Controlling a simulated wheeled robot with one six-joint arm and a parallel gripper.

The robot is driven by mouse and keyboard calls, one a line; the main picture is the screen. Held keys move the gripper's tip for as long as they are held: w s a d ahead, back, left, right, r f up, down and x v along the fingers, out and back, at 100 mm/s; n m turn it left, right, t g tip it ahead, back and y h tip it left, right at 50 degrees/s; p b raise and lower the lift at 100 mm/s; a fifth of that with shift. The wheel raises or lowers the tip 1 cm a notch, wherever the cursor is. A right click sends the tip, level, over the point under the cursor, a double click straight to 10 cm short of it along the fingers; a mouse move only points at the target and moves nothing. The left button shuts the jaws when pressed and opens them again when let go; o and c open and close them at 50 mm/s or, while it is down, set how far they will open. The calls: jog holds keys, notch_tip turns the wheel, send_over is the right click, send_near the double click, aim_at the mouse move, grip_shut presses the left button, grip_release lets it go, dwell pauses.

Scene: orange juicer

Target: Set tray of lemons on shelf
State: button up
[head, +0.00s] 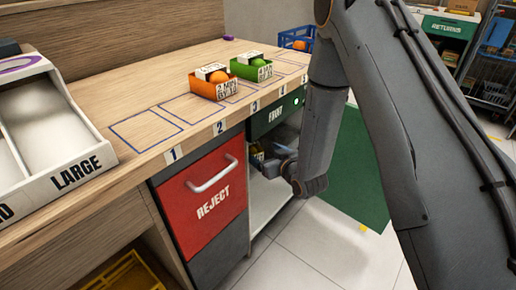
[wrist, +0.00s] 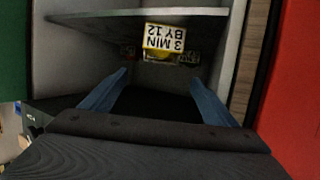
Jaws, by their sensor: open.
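In the wrist view, which is upside down, a small tray with a white card reading "3 MIN BY 12" (wrist: 164,38) sits inside the cabinet on a pale shelf (wrist: 95,22). Yellow shows at its edge, but I cannot make out the lemons. My gripper (wrist: 160,76) is open, its two blue fingers pointing into the cabinet. The tray is beyond the fingertips, with nothing between the fingers. In the head view, my gripper (head: 276,165) is at the cabinet opening, partly hidden by my arm.
The red REJECT drawer (head: 205,190) borders the opening on the left. On the wooden counter, an orange tray (head: 203,90) and a green tray (head: 240,70) stand by numbered outlines. Tiled floor lies in front.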

jog(key=s+d+r+m+g+h, duration=0.2)
jog(key=s+d+r+g+h, duration=0.35)
jog(key=s+d+r, duration=0.4)
jog(key=s+r+g, duration=0.3)
jog(key=s+r, duration=0.2)
jog(key=s, duration=0.7)
jog(key=s+d+r+m+g+h, duration=0.1)
jog(key=s+r+g, duration=0.3)
jog(key=s, duration=0.9)
jog(key=shift+s+d+r, duration=0.2)
jog(key=shift+s+r, duration=0.1)
jog(key=shift+r, duration=0.4)
jog(key=d+r+m+p, duration=0.2)
jog(key=d+r+p, duration=0.5)
jog(key=p, duration=0.7)
jog(key=shift+d+r+m+h+p, duration=0.2)
jog(key=shift+d+m+h+p, duration=0.15)
jog(key=shift+d, duration=0.2)
